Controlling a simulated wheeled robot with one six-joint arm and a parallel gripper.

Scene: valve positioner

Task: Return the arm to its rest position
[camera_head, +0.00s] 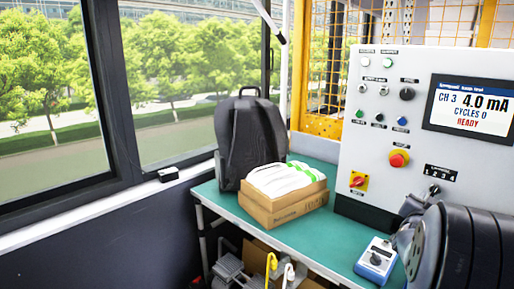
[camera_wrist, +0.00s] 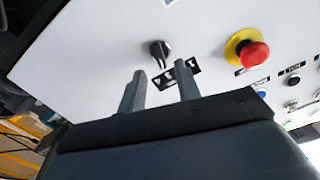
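My gripper (camera_wrist: 160,92) shows in the wrist view with its two grey fingers apart and nothing between them. Beyond the fingertips is the panel's black selector knob (camera_wrist: 159,49) with its numbered label plate (camera_wrist: 178,75). The fingers look close to this knob, but I cannot tell the exact gap. In the head view my dark arm (camera_head: 465,245) fills the lower right, in front of the control panel (camera_head: 350,130). The same selector knob (camera_head: 434,189) shows just above my arm. The fingers cannot be made out in the head view.
The panel carries a red emergency button (camera_head: 398,159), a red-yellow rotary switch (camera_head: 358,181) and a screen (camera_head: 470,105) reading CH 3, 4.0 mA, CYCLES 0, READY. On the green bench (camera_head: 310,237) are a blue-grey meter (camera_head: 376,260), a cardboard box (camera_head: 284,205) and a black backpack (camera_head: 250,140).

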